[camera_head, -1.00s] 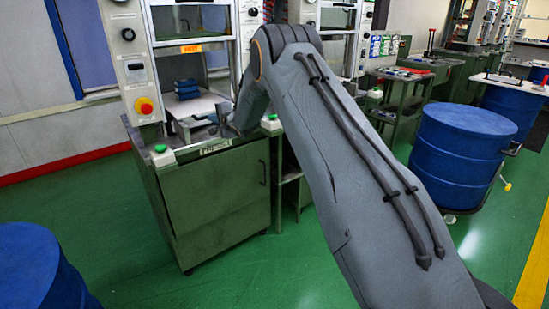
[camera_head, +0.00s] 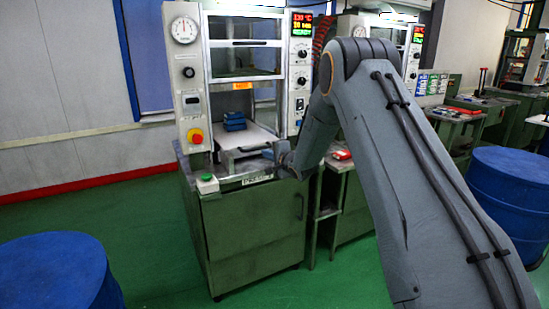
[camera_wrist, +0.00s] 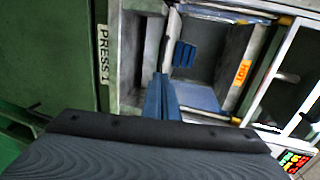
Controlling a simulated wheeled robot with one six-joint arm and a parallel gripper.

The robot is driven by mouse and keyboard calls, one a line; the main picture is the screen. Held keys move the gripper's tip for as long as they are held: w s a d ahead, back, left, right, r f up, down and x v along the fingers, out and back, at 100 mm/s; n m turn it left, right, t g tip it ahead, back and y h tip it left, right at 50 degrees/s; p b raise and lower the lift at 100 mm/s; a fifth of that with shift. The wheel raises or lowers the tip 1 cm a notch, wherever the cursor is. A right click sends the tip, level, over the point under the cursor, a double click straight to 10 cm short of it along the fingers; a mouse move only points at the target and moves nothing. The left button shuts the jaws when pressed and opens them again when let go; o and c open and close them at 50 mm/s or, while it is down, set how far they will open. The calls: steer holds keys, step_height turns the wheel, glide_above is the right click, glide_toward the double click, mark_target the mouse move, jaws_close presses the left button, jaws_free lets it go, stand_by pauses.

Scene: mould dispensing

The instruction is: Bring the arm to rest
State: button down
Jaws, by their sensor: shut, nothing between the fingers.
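My arm reaches across the right half of the head view and bends at its elbow. Its wrist end is in front of the press (camera_head: 250,225) labelled PRESS 1, partly hidden behind the arm. In the wrist view my gripper (camera_wrist: 162,82) is shut, its narrow blue fingers together and empty, pointing toward the press opening. A stack of blue mould blocks (camera_head: 235,121) sits inside the press on a pale plate (camera_head: 252,137); it also shows in the wrist view (camera_wrist: 184,54), beyond the fingertips. I cannot tell the gap between fingers and press.
A blue drum (camera_head: 55,270) stands at the lower left and another (camera_head: 512,195) at the right. A green bench (camera_head: 350,205) adjoins the press. An orange HOT label (camera_wrist: 243,72) marks the press opening.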

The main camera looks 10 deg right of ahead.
steer(key=s+d+f+n+g+h, duration=0.1)
steer(key=s+d+n+g+h, duration=0.15)
steer(key=s, duration=1.05)
steer(key=s+d+f+n+g+h, duration=0.15)
steer(key=s+d+n+g, duration=0.25)
steer(key=s, duration=0.8)
steer(key=s+f+n+g+h, duration=0.1)
steer(key=s+n+g, duration=0.6)
steer(key=s, duration=2.5)
steer(key=shift+s+a+f+n+g, duration=0.2)
steer(key=shift+s+a+n+g, duration=0.2)
steer(key=shift+g, duration=0.25)
